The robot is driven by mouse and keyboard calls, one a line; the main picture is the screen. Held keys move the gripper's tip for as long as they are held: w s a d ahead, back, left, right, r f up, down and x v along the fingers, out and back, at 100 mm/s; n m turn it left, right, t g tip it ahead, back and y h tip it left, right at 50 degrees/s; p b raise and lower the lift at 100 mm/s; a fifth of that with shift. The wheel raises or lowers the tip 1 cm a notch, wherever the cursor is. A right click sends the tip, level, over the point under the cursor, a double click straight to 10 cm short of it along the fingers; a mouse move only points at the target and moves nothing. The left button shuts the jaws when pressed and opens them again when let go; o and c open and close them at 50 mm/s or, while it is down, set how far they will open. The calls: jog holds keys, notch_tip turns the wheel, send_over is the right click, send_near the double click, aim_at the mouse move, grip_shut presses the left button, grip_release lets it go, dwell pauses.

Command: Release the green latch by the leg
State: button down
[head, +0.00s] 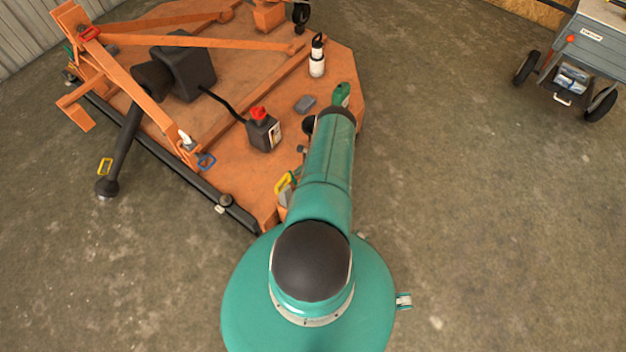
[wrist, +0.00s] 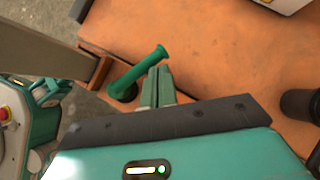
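The green latch (wrist: 141,72) shows in the wrist view as a round lever with a flared end, slanting up to the right from a dark green base on the orange deck (wrist: 215,65). My gripper (wrist: 159,72) has two green fingers side by side with hardly any gap, so it looks shut. The fingertips lie just right of the lever, close to its upper half. I cannot tell whether they touch it. Nothing shows between the fingers.
A grey cart (head: 590,60) stands at the right. The concrete floor between is clear.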

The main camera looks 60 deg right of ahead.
jog(key=shift+w+a, duration=0.8)
jog(key=shift+w, duration=0.35)
jog(key=shift+a, duration=0.1)
jog(key=v, duration=1.3)
jog(key=shift+s+r, duration=0.25)
jog(key=shift+r, duration=0.05)
